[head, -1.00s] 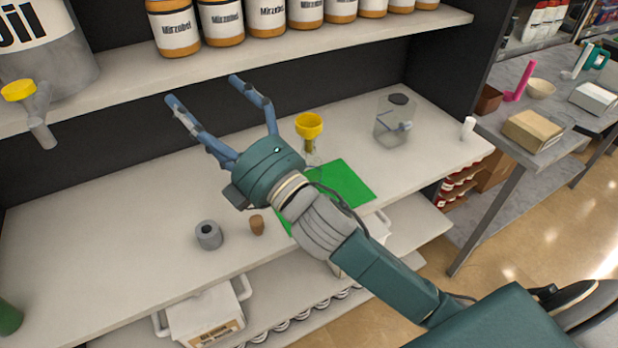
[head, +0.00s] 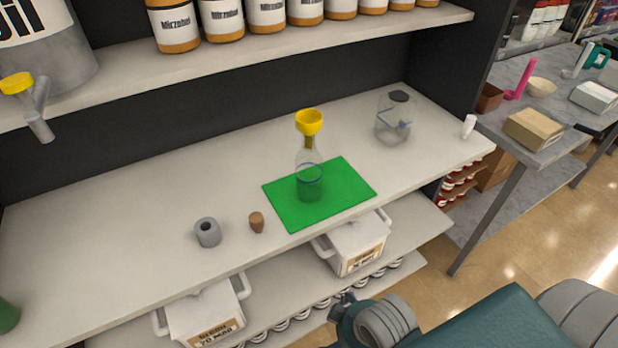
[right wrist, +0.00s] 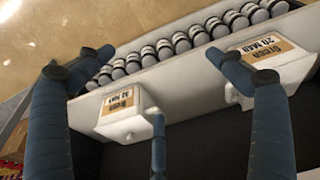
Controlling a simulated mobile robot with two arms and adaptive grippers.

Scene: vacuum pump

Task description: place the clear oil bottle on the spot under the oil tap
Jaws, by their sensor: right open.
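The clear bottle (head: 309,170) stands upright on a green mat (head: 345,205), with a yellow funnel (head: 309,122) in its neck. The oil tap (head: 36,112) with a yellow handle hangs from a grey oil tank (head: 45,60) at the upper left. The worktop under the tap (head: 60,215) is bare. My right gripper (head: 345,305) shows only partly in the head view, low in front of the shelves and well away from the bottle. In the right wrist view its fingers (right wrist: 165,75) are spread and empty, facing the lower shelf. My left gripper is not in view.
A grey ring-shaped piece (head: 208,232) and a cork (head: 256,222) stand left of the mat. A clear jar with a dark lid (head: 393,120) stands at the back right. A green object (head: 8,317) is at the left edge. White bins (head: 355,248) sit on the lower shelf.

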